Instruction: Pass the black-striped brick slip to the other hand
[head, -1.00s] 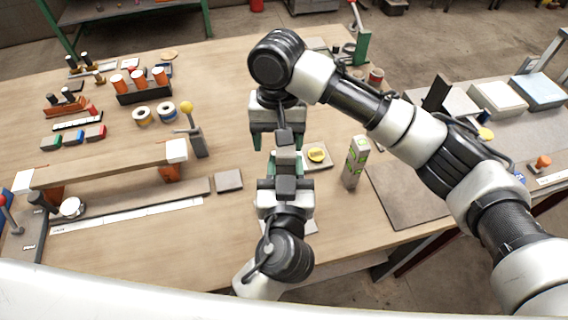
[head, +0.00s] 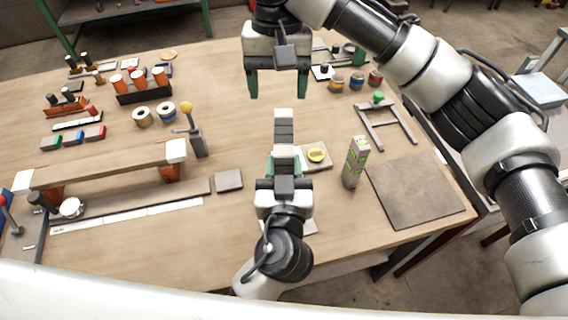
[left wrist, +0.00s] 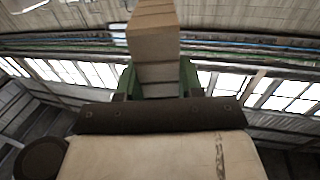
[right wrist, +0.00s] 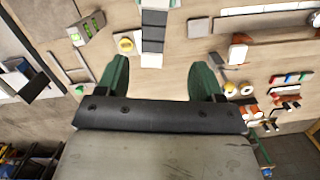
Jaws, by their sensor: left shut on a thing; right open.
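The black-striped brick slip (head: 284,129) is a pale bar with dark bands across it. My left gripper (head: 285,158) is shut on its near end, and the slip points away from it toward the far side of the table. In the left wrist view the slip (left wrist: 153,45) rises between the green fingers. My right gripper (head: 276,92) is open and empty, beyond the slip's far end and apart from it. In the right wrist view the slip (right wrist: 153,30) shows at the top, ahead of the open fingers (right wrist: 158,75).
A yellow-knobbed stand (head: 195,135) and a long beam (head: 105,165) are at left. A grey mat (head: 415,190) lies at right.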

